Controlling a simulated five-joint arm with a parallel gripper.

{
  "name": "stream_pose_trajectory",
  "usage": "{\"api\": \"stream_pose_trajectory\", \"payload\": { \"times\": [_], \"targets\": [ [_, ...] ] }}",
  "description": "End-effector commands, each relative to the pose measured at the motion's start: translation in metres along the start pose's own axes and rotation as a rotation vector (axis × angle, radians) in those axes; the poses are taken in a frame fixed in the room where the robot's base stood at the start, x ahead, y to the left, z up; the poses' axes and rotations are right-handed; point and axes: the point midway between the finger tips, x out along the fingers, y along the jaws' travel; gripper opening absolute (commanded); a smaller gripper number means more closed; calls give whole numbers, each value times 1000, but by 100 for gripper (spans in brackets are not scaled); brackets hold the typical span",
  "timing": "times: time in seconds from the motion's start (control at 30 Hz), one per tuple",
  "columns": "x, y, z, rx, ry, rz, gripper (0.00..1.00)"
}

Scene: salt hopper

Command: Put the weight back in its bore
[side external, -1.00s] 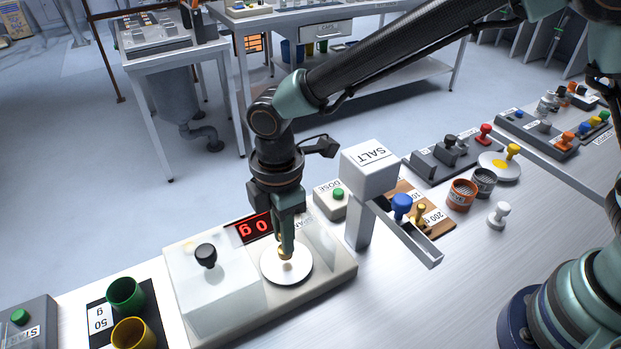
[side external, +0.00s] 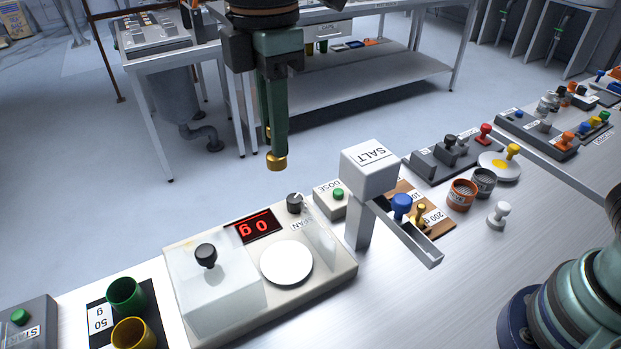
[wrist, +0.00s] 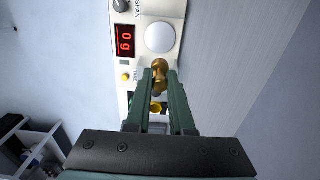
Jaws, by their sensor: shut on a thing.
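My gripper (side external: 273,145) is shut on a small brass weight (side external: 276,162) and holds it in the air, above and behind the scale. In the wrist view the brass weight (wrist: 160,74) hangs between the two green fingers. The wooden weight board (side external: 443,229) lies right of the salt hopper, with cards of which "200 g" reads clearly. Another brass weight (side external: 421,213) stands on the board. The hopper chute and a blue knob (side external: 402,204) hide part of the board, so I cannot see an empty bore.
The scale's round pan (side external: 286,263) is bare and its display (side external: 252,227) reads 0 g. The salt hopper (side external: 370,168) with its sloping chute stands between my gripper and the board. Orange and grey cups and a white knobbed piece (side external: 498,214) stand right of the board.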

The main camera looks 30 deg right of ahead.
Motion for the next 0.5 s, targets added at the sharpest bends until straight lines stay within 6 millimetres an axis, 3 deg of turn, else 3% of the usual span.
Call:
{"api": "stream_pose_trajectory", "payload": {
  "times": [0.27,0.5],
  "targets": [
    [-40,0,0,1,3,3,0],
    [-40,22,53,149,1,2,0]
  ]
}}
